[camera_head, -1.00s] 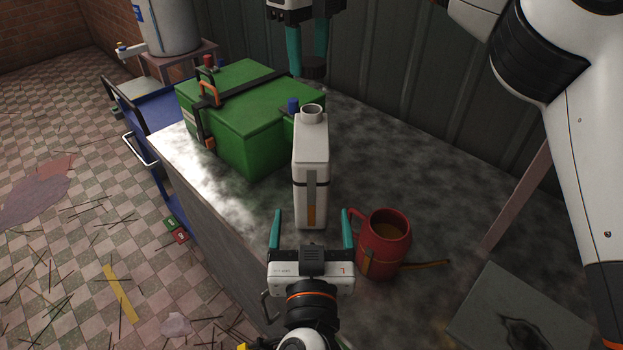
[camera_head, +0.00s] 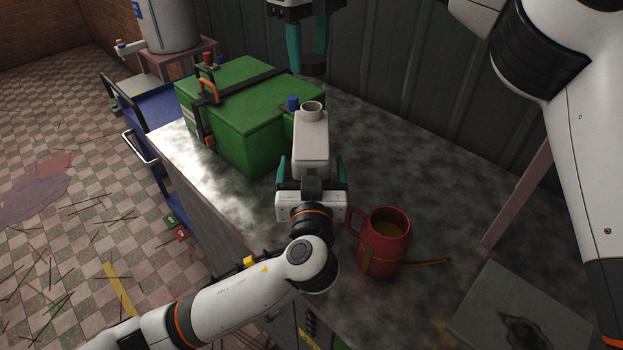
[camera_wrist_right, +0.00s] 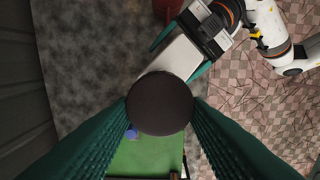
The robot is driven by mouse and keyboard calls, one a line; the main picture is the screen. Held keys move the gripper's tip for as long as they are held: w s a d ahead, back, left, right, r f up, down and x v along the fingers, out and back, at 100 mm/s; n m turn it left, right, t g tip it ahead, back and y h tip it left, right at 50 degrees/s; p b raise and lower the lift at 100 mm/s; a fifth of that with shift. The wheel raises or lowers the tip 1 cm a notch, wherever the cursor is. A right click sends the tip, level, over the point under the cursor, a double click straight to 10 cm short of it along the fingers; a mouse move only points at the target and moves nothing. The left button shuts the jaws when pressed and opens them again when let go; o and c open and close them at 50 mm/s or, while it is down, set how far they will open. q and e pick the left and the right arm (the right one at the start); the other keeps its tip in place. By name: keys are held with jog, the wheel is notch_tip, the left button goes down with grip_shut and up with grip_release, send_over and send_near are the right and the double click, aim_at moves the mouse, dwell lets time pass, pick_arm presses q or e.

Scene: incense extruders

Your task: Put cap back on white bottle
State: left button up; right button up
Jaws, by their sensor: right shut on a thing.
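The white bottle (camera_head: 312,142) stands upright on the counter with its round neck open at the top. My left gripper (camera_head: 312,170) is open, its teal fingers on either side of the bottle; the lower bottle is hidden behind it. The bottle also shows in the right wrist view (camera_wrist_right: 178,59), partly covered by the cap. My right gripper (camera_head: 308,52) is shut on the dark round cap (camera_head: 313,66), held above the counter behind the bottle. The cap (camera_wrist_right: 160,103) fills the middle of the right wrist view, between the teal fingers.
A green box (camera_head: 250,120) with a strap and handle stands left of the bottle. A red mug (camera_head: 385,235) with brownish contents stands close on the right. A grey slab (camera_head: 515,310) lies at front right. The counter (camera_head: 420,165) is clear behind the mug.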

aim_at(309, 105)
pick_arm(q)
jog(key=c, duration=1.5)
jog(key=shift+o, duration=0.2)
pick_arm(e)
jog(key=shift+f, duration=2.45)
jog(key=shift+f, duration=0.1)
jog(key=shift+f, duration=0.8)
jog(key=shift+f, duration=0.55)
